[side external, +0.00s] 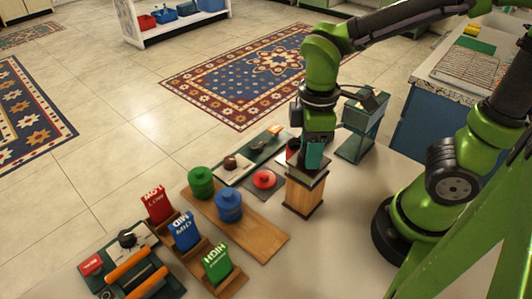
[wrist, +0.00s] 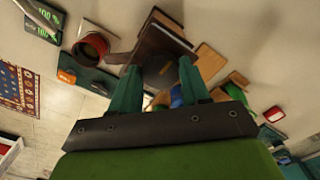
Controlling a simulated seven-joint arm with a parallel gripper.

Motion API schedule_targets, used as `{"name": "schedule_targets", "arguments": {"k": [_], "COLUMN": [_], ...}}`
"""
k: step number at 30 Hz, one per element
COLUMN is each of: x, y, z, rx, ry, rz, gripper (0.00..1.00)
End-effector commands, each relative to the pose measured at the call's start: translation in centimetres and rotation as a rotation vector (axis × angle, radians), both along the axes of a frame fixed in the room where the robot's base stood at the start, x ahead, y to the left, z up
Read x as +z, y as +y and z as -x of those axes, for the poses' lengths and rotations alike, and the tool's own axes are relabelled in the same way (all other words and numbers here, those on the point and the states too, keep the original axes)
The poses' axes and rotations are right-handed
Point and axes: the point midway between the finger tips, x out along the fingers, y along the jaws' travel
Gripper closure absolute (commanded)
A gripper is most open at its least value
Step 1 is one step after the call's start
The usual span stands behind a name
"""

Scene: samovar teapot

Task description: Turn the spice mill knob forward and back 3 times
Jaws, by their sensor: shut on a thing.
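The spice mill (side external: 303,192) is a wooden box with a dark top and base, standing upright on the grey table. My gripper (side external: 312,157) points down onto its top and hides the knob in the side view. In the wrist view, the brown mill top (wrist: 158,42) lies beyond the fingers. A dark round knob (wrist: 160,72) sits between the two teal fingers of my gripper (wrist: 159,78), which is shut on it. How far the knob is turned cannot be told.
Left of the mill are a red disc (side external: 264,179), a wooden board (side external: 255,236) with green (side external: 201,183) and blue (side external: 229,206) round pieces, and several label cards. A glass-sided box (side external: 361,125) stands close behind right. Bare table (side external: 330,250) lies in front.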

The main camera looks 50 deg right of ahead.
Motion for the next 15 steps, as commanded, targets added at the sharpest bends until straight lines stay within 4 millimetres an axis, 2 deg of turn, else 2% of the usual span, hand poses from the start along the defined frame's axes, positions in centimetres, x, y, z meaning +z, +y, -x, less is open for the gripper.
{"name": "schedule_targets", "arguments": {"k": [12,13,15], "x": [0.14,0.14,0.12], "y": [0.00,0.00,0.00], "z": [-0.03,-0.04,-0.03], "rx": [0.003,0.003,0.003], "ry": [-0.002,-0.002,-0.002], "rz": [-0.001,-0.001,-0.001], "gripper": [0.84,0.49,0.39]}}
